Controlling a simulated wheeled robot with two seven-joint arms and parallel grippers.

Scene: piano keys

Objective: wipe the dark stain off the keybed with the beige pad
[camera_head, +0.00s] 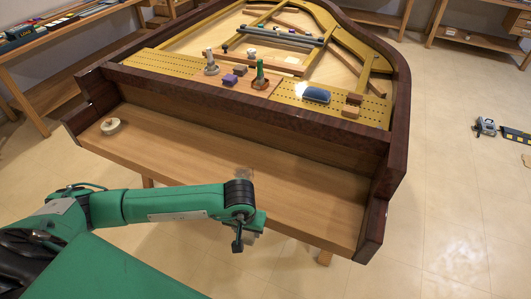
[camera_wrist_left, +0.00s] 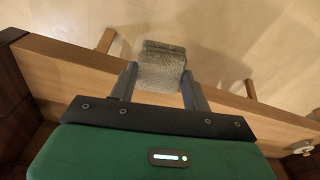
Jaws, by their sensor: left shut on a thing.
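The keybed (camera_head: 165,138) is a long bare wooden shelf at the front of the piano frame. A faint greyish smudge (camera_head: 245,173) shows on it just behind my left wrist; my arm may hide part of it. My left gripper (camera_head: 245,240) is at the keybed's front edge, pointing down. In the left wrist view my left gripper (camera_wrist_left: 160,82) is shut on a fuzzy grey-beige pad (camera_wrist_left: 162,62), held between both fingers. The floor shows around the pad, and I cannot tell whether it touches anything. My right gripper is not in view.
A round cream object (camera_head: 111,125) sits at the keybed's left end. Dark side walls close both ends. Above the keybed, the ledge holds a blue brush-like item (camera_head: 316,94), wooden blocks (camera_head: 351,111), a purple block (camera_head: 230,79) and a green-handled tool (camera_head: 260,72).

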